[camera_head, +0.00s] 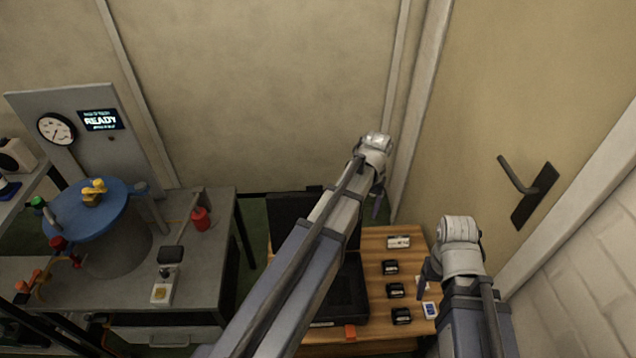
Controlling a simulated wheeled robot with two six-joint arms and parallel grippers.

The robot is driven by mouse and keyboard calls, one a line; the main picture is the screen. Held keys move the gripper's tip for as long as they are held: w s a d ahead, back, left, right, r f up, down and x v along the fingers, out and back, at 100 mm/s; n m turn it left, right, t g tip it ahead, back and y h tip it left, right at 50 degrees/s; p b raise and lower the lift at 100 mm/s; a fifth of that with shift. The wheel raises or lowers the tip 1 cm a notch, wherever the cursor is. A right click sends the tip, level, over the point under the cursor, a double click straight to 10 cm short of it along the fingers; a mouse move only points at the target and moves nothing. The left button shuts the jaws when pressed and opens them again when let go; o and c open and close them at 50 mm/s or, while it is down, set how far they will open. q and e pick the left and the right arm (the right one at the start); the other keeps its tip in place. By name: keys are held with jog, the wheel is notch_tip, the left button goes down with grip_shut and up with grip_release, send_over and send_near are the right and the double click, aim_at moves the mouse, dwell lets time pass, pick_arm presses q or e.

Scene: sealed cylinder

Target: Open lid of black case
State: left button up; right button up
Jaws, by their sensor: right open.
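The black case (345,292) lies on the wooden table, partly hidden behind my long left arm. A dark upright panel, which looks like its lid (287,210), stands raised at the back of the case. My left arm reaches across the case, and its gripper (378,206) is beyond the case's right back side, mostly hidden behind the wrist. I cannot tell its jaw state. My right gripper (427,273) is open, to the right of the case over the table's right part, mostly hidden by its own wrist. No contact with the case shows.
The wooden table (376,328) also carries several small black boxes (396,290), a white box (398,242) and an orange piece (350,331) near the case front. A grey bench (205,262) with a blue-lidded cylinder (92,212) stands left. A door with a handle is close on the right.

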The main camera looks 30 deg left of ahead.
aim_at(314, 186)
pick_arm(q)
jog(key=o, duration=0.3)
jog(key=w+a+f+n, duration=0.1)
jog(key=w+a+n, duration=0.1)
jog(key=w+a, duration=0.5)
jog(key=a, duration=0.4)
jog(key=shift+f+n+b, duration=0.15)
jog(key=shift+n+b, duration=0.25)
jog(key=shift+o, duration=0.2)
jog(key=w+a, duration=0.1)
jog(key=a, duration=0.2)
jog(key=a+n, duration=0.1)
jog(key=a, duration=0.2)
jog(key=w+a+n, duration=0.1)
jog(key=a, duration=0.3)
jog(key=shift+w+f, duration=0.25)
jog(key=shift+w, duration=0.05)
notch_tip(314, 186, down, 8)
jog(key=b, duration=0.8)
jog(key=shift+d, duration=0.15)
jog(key=shift+r, duration=0.1)
grip_shut()
jog(key=shift+s, duration=0.1)
